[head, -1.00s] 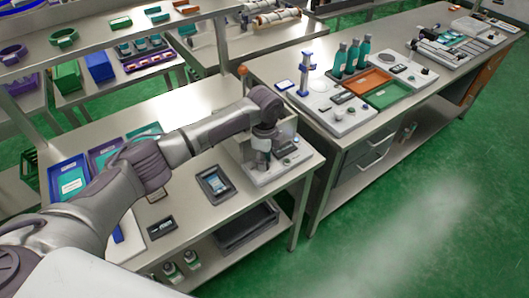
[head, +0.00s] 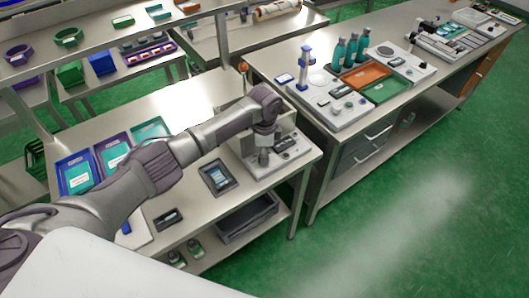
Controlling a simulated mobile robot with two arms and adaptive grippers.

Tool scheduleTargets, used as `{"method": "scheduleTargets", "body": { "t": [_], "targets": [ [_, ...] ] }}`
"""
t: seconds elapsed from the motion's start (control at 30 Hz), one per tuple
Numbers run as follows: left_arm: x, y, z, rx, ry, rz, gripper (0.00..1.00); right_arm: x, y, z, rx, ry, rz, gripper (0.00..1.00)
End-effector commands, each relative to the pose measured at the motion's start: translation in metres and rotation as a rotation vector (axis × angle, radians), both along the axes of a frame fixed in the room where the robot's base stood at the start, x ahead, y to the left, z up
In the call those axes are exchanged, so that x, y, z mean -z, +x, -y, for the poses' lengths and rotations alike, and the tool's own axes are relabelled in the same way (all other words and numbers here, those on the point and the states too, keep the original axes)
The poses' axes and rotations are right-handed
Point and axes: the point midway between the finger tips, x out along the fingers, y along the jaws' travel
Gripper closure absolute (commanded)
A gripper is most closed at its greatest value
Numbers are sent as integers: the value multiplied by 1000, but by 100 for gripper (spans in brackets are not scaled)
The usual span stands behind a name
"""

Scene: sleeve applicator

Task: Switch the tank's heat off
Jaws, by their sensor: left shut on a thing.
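The tank (head: 237,112) is a pale, see-through box on a light base (head: 258,172) at the right end of the near bench. A small control panel (head: 285,143) with dark parts sits on the base's right side. My left gripper (head: 264,160) points down over the front of this base, in front of the tank and left of the panel. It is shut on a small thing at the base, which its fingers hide. I cannot make out the heat control or its setting. My right gripper is out of view.
A tablet-like device (head: 217,179) and a small dark device (head: 168,218) lie on the near bench (head: 190,205). Blue, purple and green trays stand at its left. A second bench to the right holds teal bottles (head: 351,50) and an orange tray (head: 367,77).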

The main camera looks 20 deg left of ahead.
Motion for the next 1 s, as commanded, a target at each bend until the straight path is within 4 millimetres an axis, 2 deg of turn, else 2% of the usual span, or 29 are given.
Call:
{"method": "scheduleTargets", "body": {
  "t": [0.17, 0.2, 0.33, 0.6, 0.73, 0.87, 1.0],
  "targets": [
    [-1, 1, 0, -2, -1, 3, 100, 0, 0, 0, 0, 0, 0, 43],
    [-1, 1, 0, -2, -1, 3, 64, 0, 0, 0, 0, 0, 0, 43],
    [-1, 1, 0, -1, 0, 2, 43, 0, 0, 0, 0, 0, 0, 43],
    [-1, 0, 0, 0, -1, 1, 43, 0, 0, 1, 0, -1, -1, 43],
    [-8, 1, 0, 1, 0, 2, 43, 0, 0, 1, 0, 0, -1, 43],
    [-28, 1, 0, 3, -1, 6, 43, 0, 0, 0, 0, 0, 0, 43],
    [-59, 1, 0, 2, -1, 6, 43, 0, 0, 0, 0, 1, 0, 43]
  ]
}}
